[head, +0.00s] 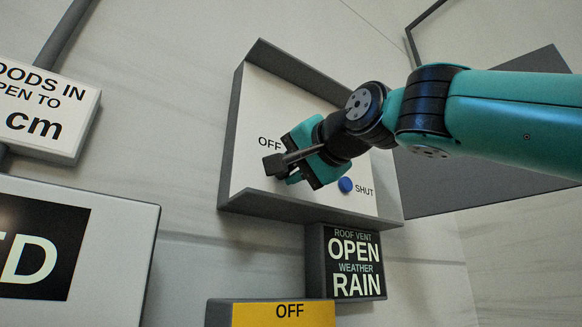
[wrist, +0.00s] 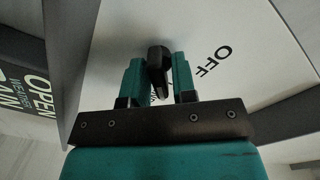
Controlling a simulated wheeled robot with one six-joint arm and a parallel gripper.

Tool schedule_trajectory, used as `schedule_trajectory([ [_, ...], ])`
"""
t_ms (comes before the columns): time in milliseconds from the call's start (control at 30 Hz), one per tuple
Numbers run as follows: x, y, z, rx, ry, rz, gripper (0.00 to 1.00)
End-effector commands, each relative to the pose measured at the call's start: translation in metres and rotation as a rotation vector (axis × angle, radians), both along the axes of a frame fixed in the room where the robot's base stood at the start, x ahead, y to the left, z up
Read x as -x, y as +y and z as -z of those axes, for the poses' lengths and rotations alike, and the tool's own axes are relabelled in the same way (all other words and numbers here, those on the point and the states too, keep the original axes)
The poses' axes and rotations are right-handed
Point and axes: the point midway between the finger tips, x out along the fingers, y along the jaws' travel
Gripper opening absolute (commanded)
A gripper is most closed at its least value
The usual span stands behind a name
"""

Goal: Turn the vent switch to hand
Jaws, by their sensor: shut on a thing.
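The vent switch is a black knob (wrist: 158,62) on a white panel in the wrist view. My gripper (wrist: 157,72) has its two teal fingers on either side of the knob and is shut on it. An OFF label (wrist: 213,62) is printed beside it; another label between the fingers is mostly hidden, and I cannot read it. I cannot tell exactly which position the knob points to.
A grey raised rim (head: 310,209) frames the panel. A blue button or lamp (head: 345,185) marked SHUT is at its lower right. Below hang a dark sign (head: 314,262) reading roof vent open, weather rain, and a yellow plate (head: 290,317) marked OFF. Other signs are at left.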

Motion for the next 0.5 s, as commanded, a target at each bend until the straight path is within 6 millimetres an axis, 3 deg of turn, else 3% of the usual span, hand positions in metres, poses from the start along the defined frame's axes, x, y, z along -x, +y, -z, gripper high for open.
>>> schedule_trajectory([
  [500,-0.0009,-0.0009,0.0017,-0.180,0.124,0.002,0.02],
])
